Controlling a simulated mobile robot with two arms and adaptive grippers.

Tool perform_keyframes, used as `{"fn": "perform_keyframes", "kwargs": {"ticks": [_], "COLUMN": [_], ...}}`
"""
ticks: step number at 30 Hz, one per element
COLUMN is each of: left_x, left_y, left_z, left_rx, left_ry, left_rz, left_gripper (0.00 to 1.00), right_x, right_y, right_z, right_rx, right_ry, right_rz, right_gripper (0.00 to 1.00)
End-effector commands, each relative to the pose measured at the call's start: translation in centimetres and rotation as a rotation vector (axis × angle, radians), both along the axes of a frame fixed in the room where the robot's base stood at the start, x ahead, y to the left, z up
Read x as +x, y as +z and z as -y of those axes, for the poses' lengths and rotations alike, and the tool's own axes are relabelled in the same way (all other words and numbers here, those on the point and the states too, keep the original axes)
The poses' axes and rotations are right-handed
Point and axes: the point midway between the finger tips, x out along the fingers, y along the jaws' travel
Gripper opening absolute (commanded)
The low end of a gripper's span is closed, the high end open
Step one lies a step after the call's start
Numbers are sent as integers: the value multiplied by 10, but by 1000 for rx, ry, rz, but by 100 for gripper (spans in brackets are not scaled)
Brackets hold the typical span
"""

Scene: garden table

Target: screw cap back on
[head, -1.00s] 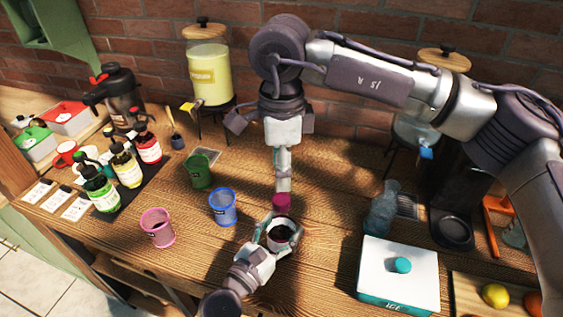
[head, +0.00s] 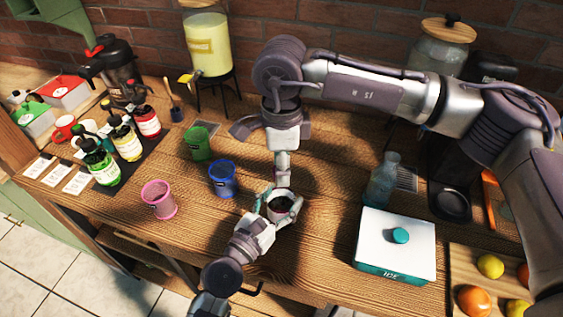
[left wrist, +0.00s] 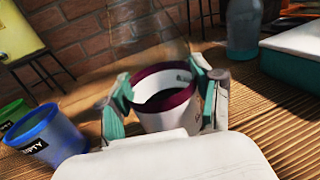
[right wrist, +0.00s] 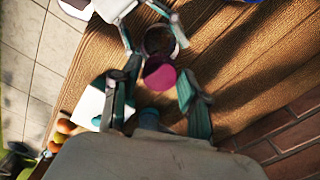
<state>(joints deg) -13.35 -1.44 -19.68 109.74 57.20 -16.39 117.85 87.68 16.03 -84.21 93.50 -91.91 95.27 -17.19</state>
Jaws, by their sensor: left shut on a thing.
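My left gripper (head: 280,203) is shut on a white jar (left wrist: 165,119) with a maroon rim and dark inside, held upright just over or on the table. The jar's mouth looks open in the left wrist view. My right gripper (right wrist: 160,76) points down behind and above the jar. A magenta cap (right wrist: 159,73) sits between its fingertips and appears gripped, apart from the jar. In the head view the cap is mostly hidden by my grippers.
A blue cup (head: 223,180), a green cup (head: 198,144) and a pink cup (head: 160,200) stand to the left. An ice box (head: 395,244) and a clear bottle (head: 384,181) stand to the right. Capped bottles (head: 126,140) stand on a dark mat further left.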

Motion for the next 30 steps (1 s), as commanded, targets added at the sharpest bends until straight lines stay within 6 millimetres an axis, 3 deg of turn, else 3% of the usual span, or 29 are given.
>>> {"fn": "perform_keyframes", "kwargs": {"ticks": [1,7,14,15,19,30], "left_x": [0,0,0,0,0,0], "left_y": [0,0,0,0,0,0], "left_z": [0,0,0,0,0,0], "left_rx": [0,1,1,1,1,0], "left_ry": [0,0,0,0,0,0], "left_rz": [0,1,1,1,1,0], "left_gripper": [0,0,0,0,0,0], "right_x": [0,0,0,0,0,0], "right_y": [0,0,0,0,0,4], "right_z": [0,0,0,0,0,0], "right_rx": [0,0,0,0,0,0], "right_ry": [0,0,-5,-5,-5,-5], "right_rz": [0,0,1,1,1,1], "right_gripper": [31,0,0,41,63,64]}}
